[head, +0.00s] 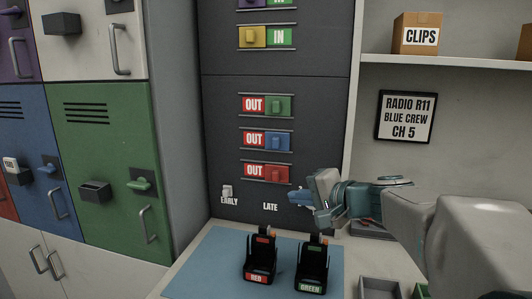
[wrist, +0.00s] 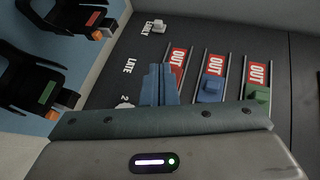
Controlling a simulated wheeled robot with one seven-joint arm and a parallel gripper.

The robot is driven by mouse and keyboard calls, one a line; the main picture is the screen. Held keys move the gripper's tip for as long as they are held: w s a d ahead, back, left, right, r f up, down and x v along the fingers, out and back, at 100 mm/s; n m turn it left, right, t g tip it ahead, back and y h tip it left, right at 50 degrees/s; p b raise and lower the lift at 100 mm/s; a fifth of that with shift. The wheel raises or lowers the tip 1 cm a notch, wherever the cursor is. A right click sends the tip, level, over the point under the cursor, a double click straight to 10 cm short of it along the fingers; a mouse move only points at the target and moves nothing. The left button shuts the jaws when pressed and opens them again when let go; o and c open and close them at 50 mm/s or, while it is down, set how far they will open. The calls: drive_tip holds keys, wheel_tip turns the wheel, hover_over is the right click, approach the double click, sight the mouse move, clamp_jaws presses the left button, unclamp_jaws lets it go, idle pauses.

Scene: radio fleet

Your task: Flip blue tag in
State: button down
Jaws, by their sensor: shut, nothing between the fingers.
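The blue tag (head: 281,140) sits at the right of the middle row on the dark board, with a red OUT panel (head: 254,139) showing to its left. In the wrist view the blue tag (wrist: 212,86) is right of my fingers, with OUT above it. My gripper (head: 294,197) is shut and empty, below and right of the blue tag and beneath the red tag (head: 283,172). In the wrist view my gripper (wrist: 159,70) covers part of the red row. I see no contact with the blue tag.
The green tag (head: 280,106) is above the blue row and also shows OUT. A small white switch (head: 227,191) stands by EARLY, left of LATE. Two black holders marked RED (head: 258,268) and GREEN (head: 311,272) stand on the blue mat (head: 205,268) below.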

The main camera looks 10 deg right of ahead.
drive_tip(key=w+d+r+m+t+h+b, duration=0.1)
drive_tip(key=w+d+r+m+t, duration=0.3)
drive_tip(key=d, duration=0.4)
wheel_tip(320, 180, up, 2)
drive_tip(key=shift+w+d+r+t, duration=0.2)
drive_tip(key=shift+w+r+t, duration=0.05)
drive_tip(key=shift+w+t, duration=0.4)
drive_tip(key=p, duration=0.2)
approach(280, 142)
drive_tip(key=w+d, duration=0.1)
drive_tip(key=w, duration=0.3)
drive_tip(key=a, duration=0.1)
drive_tip(key=a+p, duration=0.1)
drive_tip(key=shift+w+a+r, duration=0.15)
drive_tip(key=shift+w+a, duration=0.2)
drive_tip(key=shift+w, duration=0.05)
drive_tip(key=shift+w+a, duration=0.2)
drive_tip(key=shift+a, duration=0.15)
